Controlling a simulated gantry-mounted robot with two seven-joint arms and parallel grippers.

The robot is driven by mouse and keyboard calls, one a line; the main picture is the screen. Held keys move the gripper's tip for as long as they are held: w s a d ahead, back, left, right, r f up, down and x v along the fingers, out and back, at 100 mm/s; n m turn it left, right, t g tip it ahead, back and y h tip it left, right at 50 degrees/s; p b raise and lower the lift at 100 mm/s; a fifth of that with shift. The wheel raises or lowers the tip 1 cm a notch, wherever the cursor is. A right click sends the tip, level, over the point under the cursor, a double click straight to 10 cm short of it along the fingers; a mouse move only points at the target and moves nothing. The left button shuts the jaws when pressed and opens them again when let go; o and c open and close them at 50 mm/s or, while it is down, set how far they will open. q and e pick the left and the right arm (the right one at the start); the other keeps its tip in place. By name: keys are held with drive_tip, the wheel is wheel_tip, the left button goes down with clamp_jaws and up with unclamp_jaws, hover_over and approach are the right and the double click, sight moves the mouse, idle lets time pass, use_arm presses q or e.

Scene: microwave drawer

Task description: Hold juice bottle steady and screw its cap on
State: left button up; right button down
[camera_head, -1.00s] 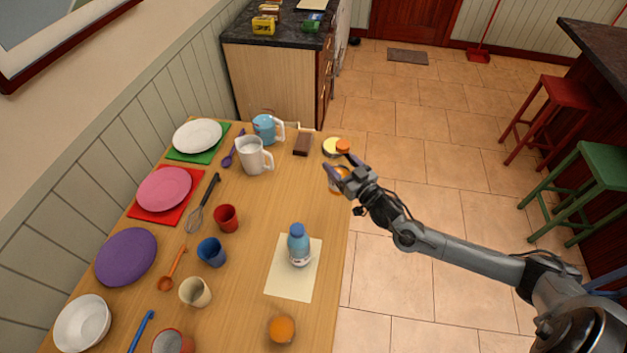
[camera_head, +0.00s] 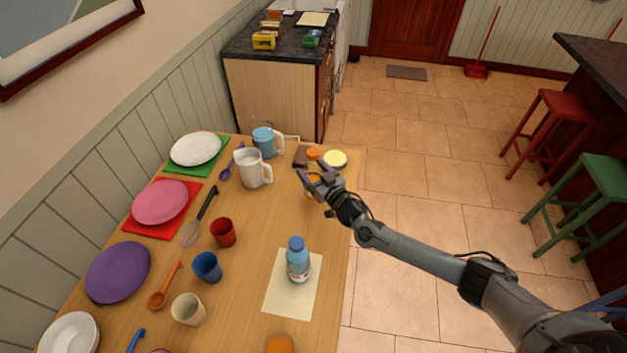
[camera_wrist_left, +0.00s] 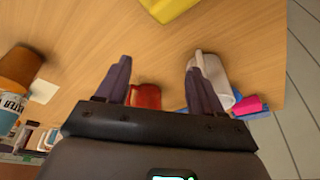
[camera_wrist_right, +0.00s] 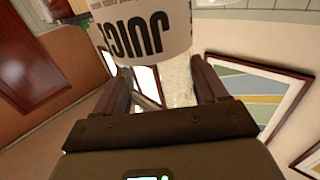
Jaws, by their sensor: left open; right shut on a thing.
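My right gripper (camera_head: 314,175) is above the far right part of the table, shut on the juice bottle (camera_wrist_right: 145,35). In the right wrist view the bottle's white label with dark letters shows upside down, with clear glass between the fingers. In the head view the fingers hide much of the bottle; orange shows above (camera_head: 313,154) and below them. I cannot tell whether the upper orange part is its cap. My left gripper (camera_wrist_left: 158,65) is open and empty over the table, with a red cup (camera_wrist_left: 146,96) and a whitish cup (camera_wrist_left: 215,75) in view; it is outside the head view.
A blue-capped water bottle (camera_head: 298,262) stands on a pale mat (camera_head: 277,303). An orange round thing (camera_head: 279,344) is at the bottom edge. Cups, plates and utensils fill the left side. A pale round lid-like disc (camera_head: 335,159) lies near the far right corner.

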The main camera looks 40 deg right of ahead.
sight(314, 179)
drive_tip(key=shift+f+b, duration=0.55)
drive_tip(key=shift+f, duration=1.4)
drive_tip(key=shift+f, duration=0.2)
drive_tip(key=shift+c, duration=0.3)
unclamp_jaws()
drive_tip(key=shift+r, duration=0.1)
drive_tip(key=shift+r, duration=0.15)
drive_tip(key=s+p, duration=0.2)
drive_tip(key=s, duration=1)
drive_tip(key=shift+a, duration=0.45)
